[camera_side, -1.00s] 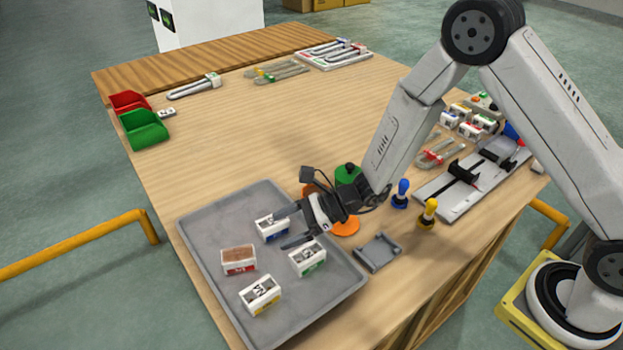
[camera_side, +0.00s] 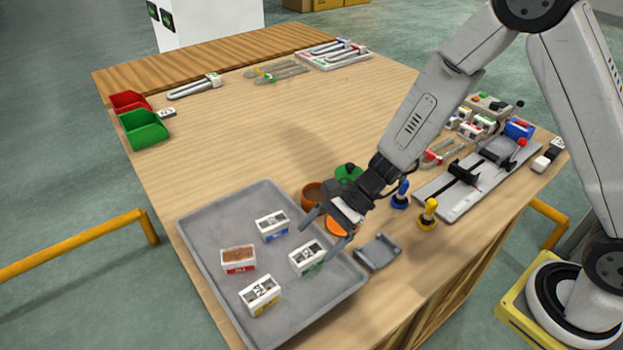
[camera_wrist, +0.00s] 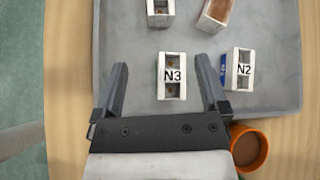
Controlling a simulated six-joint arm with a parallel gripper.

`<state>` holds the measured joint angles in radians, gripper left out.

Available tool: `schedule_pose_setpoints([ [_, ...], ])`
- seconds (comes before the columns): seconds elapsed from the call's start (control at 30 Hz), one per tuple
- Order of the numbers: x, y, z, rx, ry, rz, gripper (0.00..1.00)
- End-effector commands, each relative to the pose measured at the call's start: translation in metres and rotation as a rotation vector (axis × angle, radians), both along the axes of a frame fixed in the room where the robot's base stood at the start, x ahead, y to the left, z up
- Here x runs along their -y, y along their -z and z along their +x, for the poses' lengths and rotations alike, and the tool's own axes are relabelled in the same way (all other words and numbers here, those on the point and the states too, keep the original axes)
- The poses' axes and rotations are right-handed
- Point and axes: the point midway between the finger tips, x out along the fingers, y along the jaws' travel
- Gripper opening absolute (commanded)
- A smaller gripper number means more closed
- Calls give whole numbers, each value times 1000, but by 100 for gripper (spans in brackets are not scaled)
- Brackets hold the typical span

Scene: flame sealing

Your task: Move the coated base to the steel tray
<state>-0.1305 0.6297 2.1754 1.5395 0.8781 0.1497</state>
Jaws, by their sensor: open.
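The grey steel tray (camera_side: 215,285) lies at the front of the table. In it stand several white blocks, apart from each other. One has a brown-coated top and red label (camera_side: 238,258); it also shows, cut off, at the top of the wrist view (camera_wrist: 216,14). The others are a green-labelled block (camera_side: 307,258), marked N3 in the wrist view (camera_wrist: 172,76), a blue-labelled block N2 (camera_side: 272,226) and a yellow-labelled block (camera_side: 260,295). My gripper (camera_side: 320,240) is open and empty, above the tray's right edge. In the wrist view N3 appears between its fingers (camera_wrist: 162,64), apart from both.
An orange pot (camera_wrist: 247,148) stands just right of the tray, partly behind my gripper. A grey fixture (camera_side: 378,252), a blue-topped post (camera_side: 401,194) and a yellow-topped post (camera_side: 428,214) stand further right. The table's middle is clear.

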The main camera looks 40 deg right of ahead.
Motion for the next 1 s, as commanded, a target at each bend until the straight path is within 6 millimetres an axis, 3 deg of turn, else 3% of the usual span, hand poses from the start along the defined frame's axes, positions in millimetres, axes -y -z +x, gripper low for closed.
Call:
schedule_pose_setpoints([
  [0.2, 33, -9, -32, 115, -236, -194, 93],
  [0.5, 87, -18, -63, 298, -560, -463, 93],
  [1.0, 170, -48, -80, 645, -1074, -883, 93],
])
